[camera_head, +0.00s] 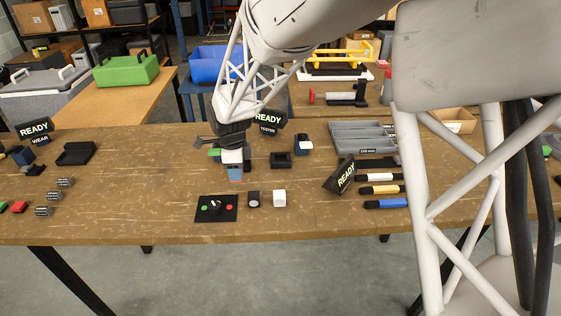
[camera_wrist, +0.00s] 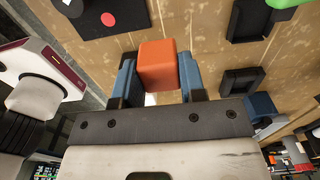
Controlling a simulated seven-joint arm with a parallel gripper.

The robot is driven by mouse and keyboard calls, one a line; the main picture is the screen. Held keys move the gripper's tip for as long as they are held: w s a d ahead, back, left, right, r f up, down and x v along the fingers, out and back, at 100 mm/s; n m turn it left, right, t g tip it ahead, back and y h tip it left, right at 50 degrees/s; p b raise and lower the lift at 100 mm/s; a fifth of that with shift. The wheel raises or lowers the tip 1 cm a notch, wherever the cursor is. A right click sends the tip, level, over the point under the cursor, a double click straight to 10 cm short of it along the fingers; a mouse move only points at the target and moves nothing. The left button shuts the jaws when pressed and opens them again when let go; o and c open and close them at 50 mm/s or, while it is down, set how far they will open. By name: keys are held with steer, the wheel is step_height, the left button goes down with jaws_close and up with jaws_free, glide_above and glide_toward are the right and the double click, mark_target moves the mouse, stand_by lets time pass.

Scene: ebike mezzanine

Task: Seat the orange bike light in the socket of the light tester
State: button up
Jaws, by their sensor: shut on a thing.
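In the wrist view the orange bike light (camera_wrist: 158,65) is a rounded block clamped between the two blue pads of my gripper (camera_wrist: 158,78). In the head view my gripper (camera_head: 234,172) points down just above the table, and the light is hidden there. A black square holder with a recess (camera_head: 281,160) stands to its right, in front of the READY TESTER sign (camera_head: 268,122). It also shows in the wrist view (camera_wrist: 241,82), empty, beside a second black holder (camera_wrist: 252,20). I cannot tell which one is the tester's socket. The light is apart from both.
A tilted READY sign (camera_head: 341,177) stands further right.

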steer(key=d, duration=0.5)
steer(key=s+d, duration=0.1)
steer(key=d, duration=0.5)
steer(key=s+d, duration=0.1)
steer(key=d, duration=0.4)
steer(key=shift+d+r, duration=0.15)
steer(key=shift+d, duration=0.1)
steer(key=shift+w, duration=0.1)
glide_above(281, 160)
steer(key=shift+a+f, duration=0.1)
steer(key=shift+f, duration=0.65)
steer(key=shift+f, duration=1.75)
steer(key=shift+f, duration=0.1)
steer(key=o, duration=1)
